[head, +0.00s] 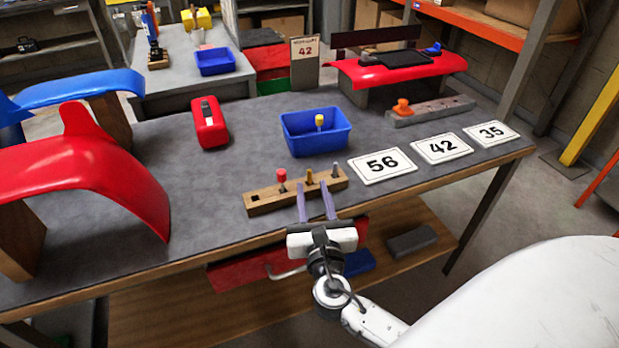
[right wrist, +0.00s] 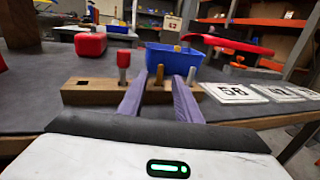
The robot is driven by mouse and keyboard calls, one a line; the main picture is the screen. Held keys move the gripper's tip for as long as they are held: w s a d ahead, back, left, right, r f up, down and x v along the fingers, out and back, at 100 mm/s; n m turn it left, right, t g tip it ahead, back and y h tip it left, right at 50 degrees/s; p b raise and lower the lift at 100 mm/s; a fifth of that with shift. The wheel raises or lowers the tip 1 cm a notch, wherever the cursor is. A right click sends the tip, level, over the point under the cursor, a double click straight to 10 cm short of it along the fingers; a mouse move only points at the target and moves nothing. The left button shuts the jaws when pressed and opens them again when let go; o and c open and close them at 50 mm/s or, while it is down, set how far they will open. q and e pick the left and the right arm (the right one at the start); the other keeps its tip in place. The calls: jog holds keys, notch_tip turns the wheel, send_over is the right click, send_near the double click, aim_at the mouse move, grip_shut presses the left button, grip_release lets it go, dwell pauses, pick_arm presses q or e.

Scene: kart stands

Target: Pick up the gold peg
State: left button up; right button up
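The gold peg (head: 309,177) stands upright in a wooden block (head: 262,201) near the table's front edge. A red-topped peg (head: 282,178) stands to its left and a grey peg (head: 335,170) to its right. My right gripper (head: 313,186) is open, its two purple fingers pointing at the block from the front. In the right wrist view the gold peg (right wrist: 159,74) appears between the fingertips, and the grey peg (right wrist: 191,76) just outside the right finger. I cannot tell whether the fingers reach around the gold peg. My left gripper is not in view.
A blue bin (head: 303,142) with a yellow-topped item stands behind the block. Number cards, including 56 (head: 382,166), lie to the right. A red case (head: 209,125) and a large red curved panel (head: 84,170) are to the left. Grey tabletop is clear left of the block.

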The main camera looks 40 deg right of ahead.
aim_at(310, 178)
jog(key=shift+x, duration=3)
jog(key=shift+f, duration=0.15)
grip_shut()
